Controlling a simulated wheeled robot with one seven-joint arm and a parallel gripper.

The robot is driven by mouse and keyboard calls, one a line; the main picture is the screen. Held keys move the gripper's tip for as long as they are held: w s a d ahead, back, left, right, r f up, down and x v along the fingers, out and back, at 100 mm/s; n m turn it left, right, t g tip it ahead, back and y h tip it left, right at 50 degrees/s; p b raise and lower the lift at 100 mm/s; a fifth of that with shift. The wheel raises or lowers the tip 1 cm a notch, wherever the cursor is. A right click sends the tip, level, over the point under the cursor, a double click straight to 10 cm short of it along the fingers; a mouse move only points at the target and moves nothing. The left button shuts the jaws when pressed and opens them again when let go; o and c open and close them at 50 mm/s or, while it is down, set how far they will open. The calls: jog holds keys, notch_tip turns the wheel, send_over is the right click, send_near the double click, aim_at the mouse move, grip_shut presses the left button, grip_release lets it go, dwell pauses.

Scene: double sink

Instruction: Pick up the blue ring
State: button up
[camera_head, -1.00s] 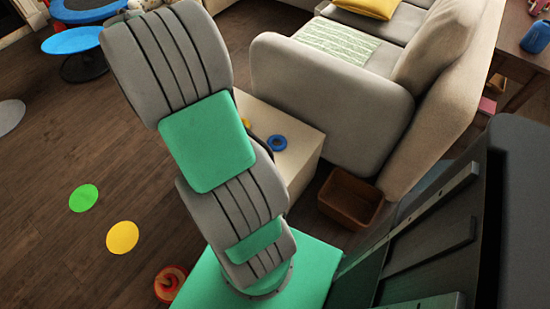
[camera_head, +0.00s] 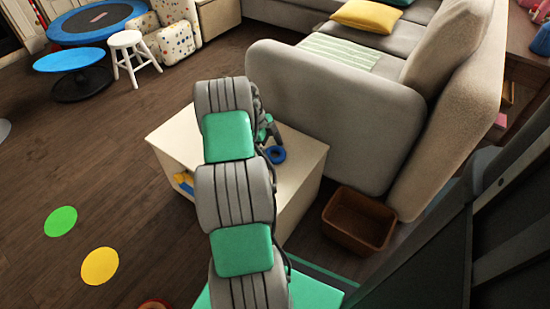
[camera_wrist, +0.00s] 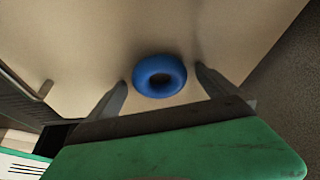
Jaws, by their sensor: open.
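The blue ring (camera_head: 275,154) lies flat on the cream top of a low cabinet (camera_head: 302,160), beside my arm in the head view. In the wrist view the blue ring (camera_wrist: 160,75) lies between and just beyond the tips of my open gripper (camera_wrist: 160,74), with bare cabinet top around it. The fingers stand on either side of the ring with gaps, and nothing is held. In the head view my gripper (camera_head: 267,132) shows only in part behind my arm, close to the ring.
A grey sofa (camera_head: 330,115) stands right behind the cabinet. A brown open box (camera_head: 358,220) sits on the floor to the right. Yellow and blue items (camera_head: 184,182) show in the cabinet's front. Green (camera_head: 61,221) and yellow (camera_head: 100,266) discs lie on the open wooden floor at left.

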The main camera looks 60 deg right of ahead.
jog(key=shift+r, duration=0.1)
jog(key=shift+c, duration=0.4)
jog(key=c, duration=1.4)
